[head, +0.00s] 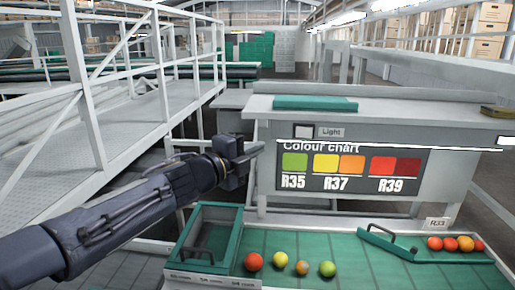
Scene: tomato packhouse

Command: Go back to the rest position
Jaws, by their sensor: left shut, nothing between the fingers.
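My left arm comes in from the left, dark blue and black. My left gripper (256,150) is shut and empty. It appears in front of the left end of the grey sorting bench, left of the colour chart (350,170), and touches no fruit. My right gripper does not show.
Several tomatoes, red, yellow and green, lie on the green mat (345,252). A green-rimmed bin (240,222) stands at its left. A green tray (386,240) at right holds several red and orange tomatoes. White railings (88,125) and a walkway run along the left.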

